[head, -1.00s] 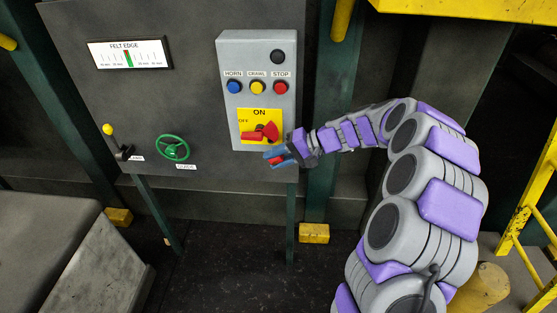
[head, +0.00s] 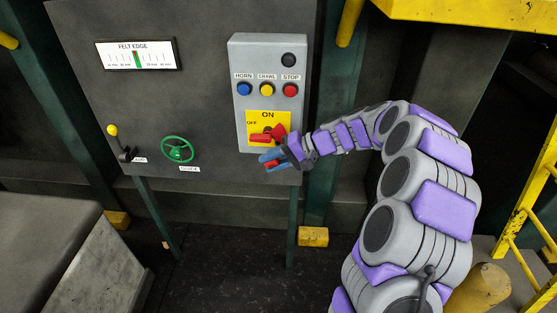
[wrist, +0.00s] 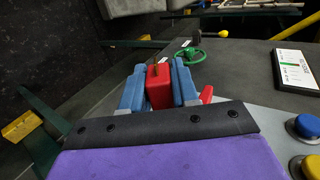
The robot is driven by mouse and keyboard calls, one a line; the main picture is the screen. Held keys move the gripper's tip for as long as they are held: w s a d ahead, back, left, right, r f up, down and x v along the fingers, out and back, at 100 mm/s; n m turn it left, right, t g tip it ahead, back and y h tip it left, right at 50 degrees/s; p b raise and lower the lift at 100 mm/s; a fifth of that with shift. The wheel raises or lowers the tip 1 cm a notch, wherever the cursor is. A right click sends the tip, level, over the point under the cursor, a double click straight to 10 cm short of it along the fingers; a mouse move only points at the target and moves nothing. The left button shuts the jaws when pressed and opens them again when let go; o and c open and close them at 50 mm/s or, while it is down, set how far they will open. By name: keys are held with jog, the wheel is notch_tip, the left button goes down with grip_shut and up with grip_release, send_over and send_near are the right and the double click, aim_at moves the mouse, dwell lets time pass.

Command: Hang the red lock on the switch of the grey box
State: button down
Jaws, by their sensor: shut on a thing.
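The grey box (head: 238,100) hangs on the dark panel in the head view. Its red switch (head: 266,136) sits on a yellow plate marked ON and OFF, low on the box, with its handle pointing left. My gripper (head: 268,161) has blue fingers just below the switch. They are shut on the red lock (wrist: 158,88), which shows between both fingers in the wrist view. In the head view only a bit of the lock shows. The switch's red edge (wrist: 206,94) shows right of the fingers in the wrist view. The lock's shackle is hard to make out.
Blue, yellow and red buttons (head: 257,89) sit above the switch. A green wheel (head: 177,149) and a yellow-knobbed lever (head: 113,131) are on the panel to the left. A yellow railing (head: 530,225) stands at the right. Space in front of the box is free.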

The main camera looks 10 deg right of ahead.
jog(key=shift+a, duration=0.1)
jog(key=shift+s+d+r, duration=0.1)
jog(key=shift+s+d, duration=0.1)
jog(key=shift+d, duration=0.8)
jog(key=shift+w, duration=0.1)
jog(key=shift+w+a, duration=0.1)
jog(key=shift+a, duration=0.15)
jog(key=shift+w+d, duration=0.1)
jog(key=shift+d, duration=0.3)
jog(key=shift+w+a, duration=0.1)
jog(key=shift+a, duration=0.95)
jog(key=shift+d, duration=0.55)
